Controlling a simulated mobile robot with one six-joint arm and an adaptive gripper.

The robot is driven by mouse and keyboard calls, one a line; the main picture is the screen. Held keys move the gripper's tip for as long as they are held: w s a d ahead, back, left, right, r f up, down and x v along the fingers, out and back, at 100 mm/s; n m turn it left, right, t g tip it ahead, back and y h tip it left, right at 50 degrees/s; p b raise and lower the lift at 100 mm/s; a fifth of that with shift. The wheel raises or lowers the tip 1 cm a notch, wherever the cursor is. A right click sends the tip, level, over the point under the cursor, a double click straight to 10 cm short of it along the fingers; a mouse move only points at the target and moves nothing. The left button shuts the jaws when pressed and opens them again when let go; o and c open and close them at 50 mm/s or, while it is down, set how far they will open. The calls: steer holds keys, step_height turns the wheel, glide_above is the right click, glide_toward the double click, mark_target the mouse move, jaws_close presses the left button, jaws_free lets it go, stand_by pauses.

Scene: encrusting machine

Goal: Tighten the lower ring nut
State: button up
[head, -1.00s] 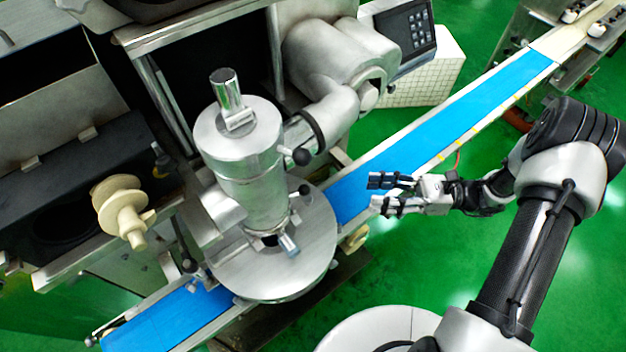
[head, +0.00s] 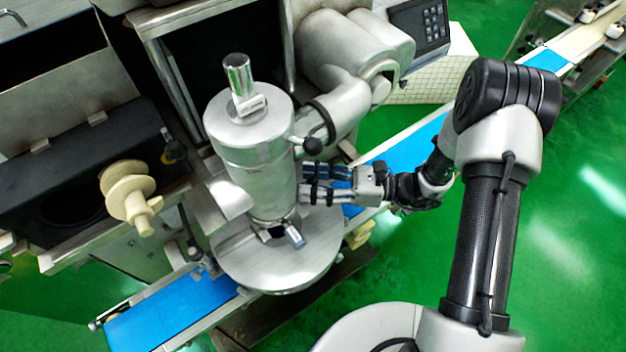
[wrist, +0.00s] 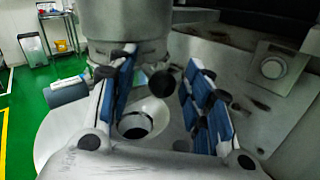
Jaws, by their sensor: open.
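The upright metal cylinder (head: 252,150) of the machine stands over a round steel plate (head: 275,262). The lower ring nut (wrist: 125,52) appears to be the collar at the cylinder's foot, at the top of the wrist view; in the head view my fingers partly cover that side. A dark knob (wrist: 163,83) on a short stem shows between my fingers in the wrist view. My gripper (head: 308,182) is open at the cylinder's right side, its fingers pointing left; they show blue pads in the wrist view (wrist: 163,70). I cannot tell whether either finger touches the knob.
An upper black knob (head: 313,146) sticks out just above my fingers. A metal-ended handle (head: 295,236) sticks out low on the cylinder. The blue conveyor (head: 405,145) runs behind my gripper. A pipe arm (head: 340,105) joins the cylinder from the right.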

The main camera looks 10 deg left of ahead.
steer(key=shift+a, duration=0.1)
steer(key=shift+c, duration=0.3)
jaws_close()
stand_by(0.4)
